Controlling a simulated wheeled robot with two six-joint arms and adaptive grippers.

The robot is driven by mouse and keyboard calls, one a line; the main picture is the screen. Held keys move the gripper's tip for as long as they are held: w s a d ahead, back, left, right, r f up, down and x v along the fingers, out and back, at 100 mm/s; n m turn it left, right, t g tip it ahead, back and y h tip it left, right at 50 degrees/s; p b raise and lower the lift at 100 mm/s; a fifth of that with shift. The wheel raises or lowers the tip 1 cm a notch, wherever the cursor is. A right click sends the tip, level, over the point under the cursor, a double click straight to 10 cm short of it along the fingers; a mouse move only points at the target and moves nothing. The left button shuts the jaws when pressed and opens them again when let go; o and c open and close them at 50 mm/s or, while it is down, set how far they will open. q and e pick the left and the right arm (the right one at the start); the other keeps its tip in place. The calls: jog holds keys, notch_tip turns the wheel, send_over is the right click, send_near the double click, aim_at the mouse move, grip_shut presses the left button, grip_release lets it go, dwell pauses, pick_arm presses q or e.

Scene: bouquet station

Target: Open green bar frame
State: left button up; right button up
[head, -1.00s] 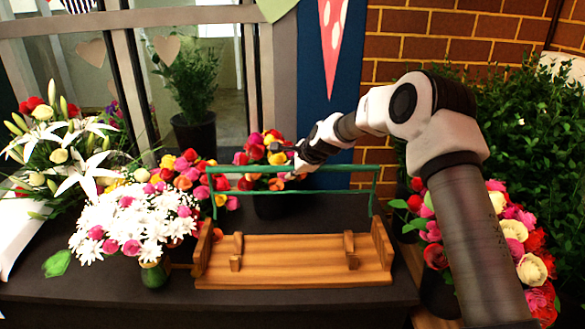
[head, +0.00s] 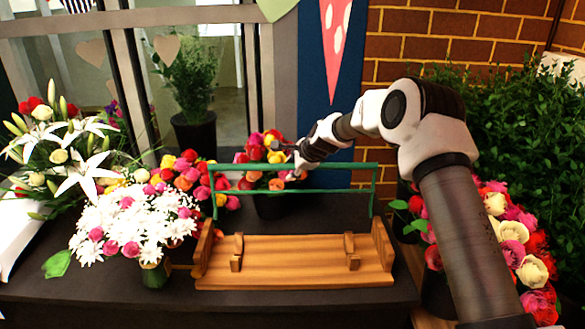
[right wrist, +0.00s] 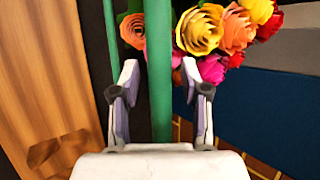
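The green bar frame (head: 345,166) stands raised at the back of a wooden rack (head: 290,265), with thin upright legs at both ends. My right gripper (head: 298,166) is at the frame's top bar, near its middle. In the right wrist view, my right gripper (right wrist: 160,75) is open, with a finger on each side of a thick green bar (right wrist: 158,50). The fingers look apart from the bar. A second, thinner green bar (right wrist: 110,40) runs to the left of the fingers. My left gripper is not in view.
A flower bunch (head: 265,147) stands right behind the frame, close to my right gripper. White daisies (head: 130,215) stand left of the rack, and roses (head: 515,240) stand at the right. The dark tabletop (head: 100,300) is bare in front.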

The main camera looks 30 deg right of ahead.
jog(key=shift+r, duration=0.1)
jog(key=v, duration=1.2)
